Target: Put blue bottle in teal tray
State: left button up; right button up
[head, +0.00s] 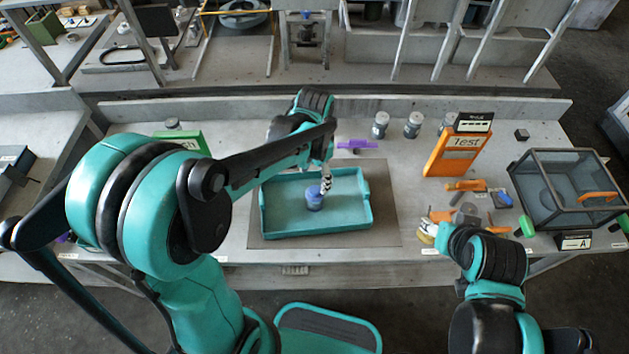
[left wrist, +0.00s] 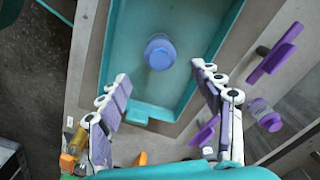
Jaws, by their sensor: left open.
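The teal tray (head: 345,222) lies on the bench in the middle of the head view. The blue bottle (head: 314,200) stands inside it, near the middle of its floor. My left gripper (head: 326,182) is over the tray, just beside and above the bottle in that view. In the left wrist view the bottle (left wrist: 160,53) shows from above, apart from both fingers and beyond the tips of my open left gripper (left wrist: 160,74). The tray (left wrist: 122,60) surrounds the bottle. My right arm shows at the right, but I cannot make out its gripper.
An orange sign (head: 452,155) and a clear-walled box (head: 565,190) stand at the right. Several metal-capped jars line the back. A purple part (head: 356,146) lies behind the tray. Small tools clutter the bench right of the tray. The grey mat (head: 385,215) is bare around it.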

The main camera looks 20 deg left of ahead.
pick_arm(q)
jog(key=shift+s+a+r, duration=0.1)
jog(key=shift+s+r, duration=0.1)
jog(key=shift+r, duration=0.6)
jog(key=s+a+r+n+t, duration=0.4)
jog(key=s+r+n+t, duration=0.3)
jog(key=s, duration=0.3)
jog(key=shift+s, duration=0.4)
jog(key=shift+f, duration=0.1)
jog(key=shift+f+b, duration=0.4)
jog(key=shift+b, duration=0.05)
